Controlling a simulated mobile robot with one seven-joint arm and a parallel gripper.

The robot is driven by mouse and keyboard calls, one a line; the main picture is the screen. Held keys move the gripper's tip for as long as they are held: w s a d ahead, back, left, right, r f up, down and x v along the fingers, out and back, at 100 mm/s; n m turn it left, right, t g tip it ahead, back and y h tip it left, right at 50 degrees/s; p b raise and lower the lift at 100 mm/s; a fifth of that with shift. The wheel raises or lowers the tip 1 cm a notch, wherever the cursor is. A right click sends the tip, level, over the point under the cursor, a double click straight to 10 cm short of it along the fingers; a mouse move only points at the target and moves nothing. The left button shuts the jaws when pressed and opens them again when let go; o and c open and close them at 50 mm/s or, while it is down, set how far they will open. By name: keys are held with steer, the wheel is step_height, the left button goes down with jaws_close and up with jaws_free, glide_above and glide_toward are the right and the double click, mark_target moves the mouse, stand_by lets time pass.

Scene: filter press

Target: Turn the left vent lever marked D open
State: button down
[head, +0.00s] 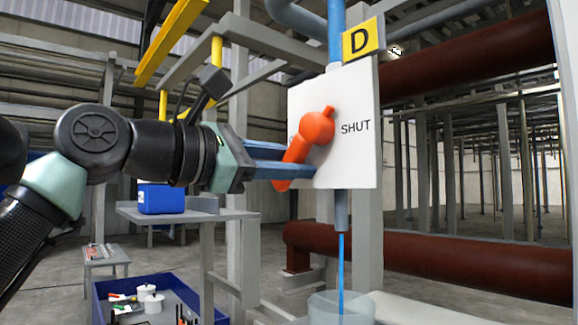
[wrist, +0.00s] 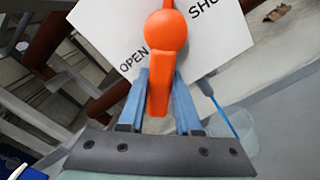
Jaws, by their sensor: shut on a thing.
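The orange vent lever (head: 304,147) sits on a white plate (head: 358,100) under a yellow sign marked D (head: 360,40). The lever slants down and to the left from its round hub. SHUT is printed to the right of the hub; the OPEN label is mostly hidden in the head view but shows in the wrist view. My gripper (head: 300,172) reaches in from the left with its blue fingers on either side of the lever's lower arm, shut on it. In the wrist view the lever (wrist: 158,75) lies between the two fingers (wrist: 158,100).
A blue stream runs from the pipe below the plate into a clear container (head: 341,307). A blue box (head: 161,198) stands on a grey shelf at left. A blue bin (head: 160,290) with tools is lower left. Dark red pipes (head: 440,262) run along the right.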

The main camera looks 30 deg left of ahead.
steer(key=shift+r+m, duration=0.3)
steer(key=shift+r, duration=0.05)
stand_by(0.3)
steer(key=c, duration=0.8)
jaws_free()
steer(key=shift+o, duration=1)
steer(key=shift+w+f, duration=0.15)
steer(key=shift+f, duration=0.1)
